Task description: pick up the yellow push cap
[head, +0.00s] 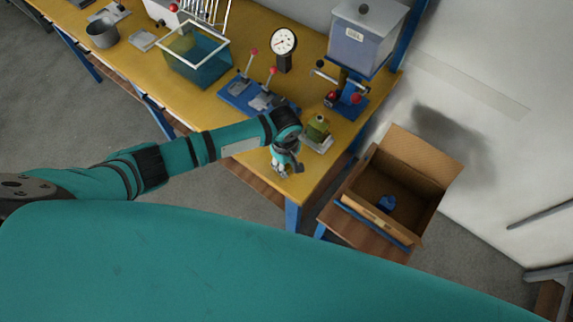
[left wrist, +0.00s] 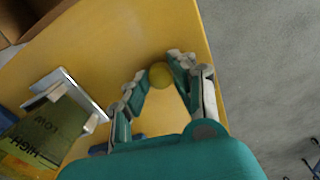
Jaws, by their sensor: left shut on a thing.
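The yellow push cap (left wrist: 160,75) shows in the left wrist view as a small rounded yellow piece between the fingertips of my left gripper (left wrist: 159,72). Both fingers are shut on it, with the yellow table top behind it. In the head view my left gripper (head: 285,169) is at the front right corner of the workbench, pointing down. The cap cannot be made out there. My right gripper is in neither view.
Blue lever fixtures (head: 250,95) and a dial gauge (head: 284,42) stand behind. An open cardboard box (head: 420,170) is at right.

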